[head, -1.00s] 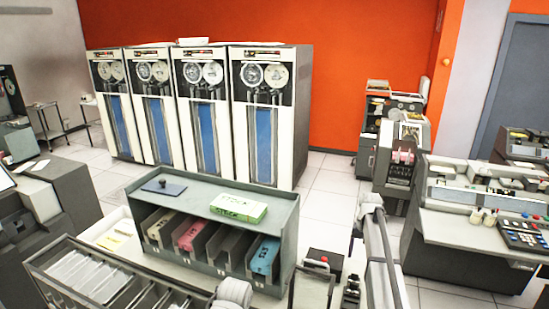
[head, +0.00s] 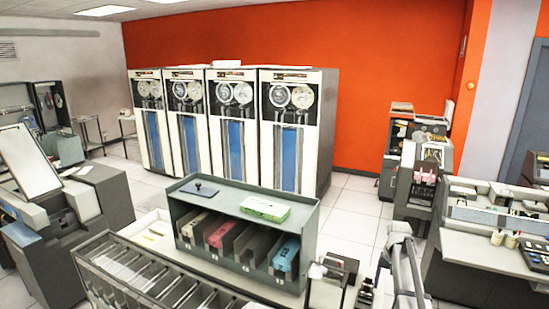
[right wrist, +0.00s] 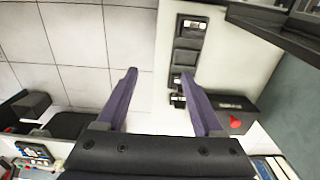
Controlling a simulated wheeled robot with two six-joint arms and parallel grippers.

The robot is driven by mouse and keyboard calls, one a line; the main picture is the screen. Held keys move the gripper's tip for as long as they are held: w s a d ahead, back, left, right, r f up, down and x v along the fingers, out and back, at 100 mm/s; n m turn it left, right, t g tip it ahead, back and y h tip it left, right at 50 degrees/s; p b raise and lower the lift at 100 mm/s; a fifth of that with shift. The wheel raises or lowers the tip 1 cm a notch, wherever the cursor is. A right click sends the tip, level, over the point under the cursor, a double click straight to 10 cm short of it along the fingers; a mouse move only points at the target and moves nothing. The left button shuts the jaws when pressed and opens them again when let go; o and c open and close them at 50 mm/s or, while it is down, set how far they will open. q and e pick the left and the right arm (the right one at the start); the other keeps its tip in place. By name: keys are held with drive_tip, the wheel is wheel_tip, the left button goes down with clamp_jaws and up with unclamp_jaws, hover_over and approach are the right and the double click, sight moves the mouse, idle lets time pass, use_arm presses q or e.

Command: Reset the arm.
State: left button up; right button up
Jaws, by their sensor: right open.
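My right gripper (right wrist: 161,85) shows in the right wrist view with its two dark purple fingers spread wide and nothing between them. Pale floor and part of a light surface show beyond the fingers. In the head view my right arm (head: 404,270) stands at the lower right, right of the card rack; I cannot make out its fingertips clearly there. My left gripper is not in view.
A grey-green rack (head: 310,222) holds colored card decks, with a green-and-white box (head: 264,208) on top. A metal card tray (head: 82,262) lies in front. A box with a red button (right wrist: 234,121) sits near the right finger. Tape cabinets (head: 289,150) stand behind.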

drive_tip(key=s+a+n, duration=0.5)
drive_tip(key=s+a, duration=1.6)
drive_tip(key=s, duration=0.4)
use_arm(q)
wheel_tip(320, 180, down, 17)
drive_tip(key=b, duration=1.6)
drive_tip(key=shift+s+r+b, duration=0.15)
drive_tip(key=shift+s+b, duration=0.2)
use_arm(e)
drive_tip(key=s+a+f+n, duration=0.2)
drive_tip(key=a+f, duration=0.3)
drive_tip(key=f, duration=0.3)
drive_tip(key=s+a+f+n+h, duration=0.1)
drive_tip(key=s+a+f+n, duration=0.1)
drive_tip(key=s+a+f, duration=0.2)
wheel_tip(320, 180, down, 4)
drive_tip(key=a, duration=0.2)
drive_tip(key=shift+a+f, duration=0.25)
drive_tip(key=shift+a, duration=0.05)
drive_tip(key=shift+o, duration=0.3)
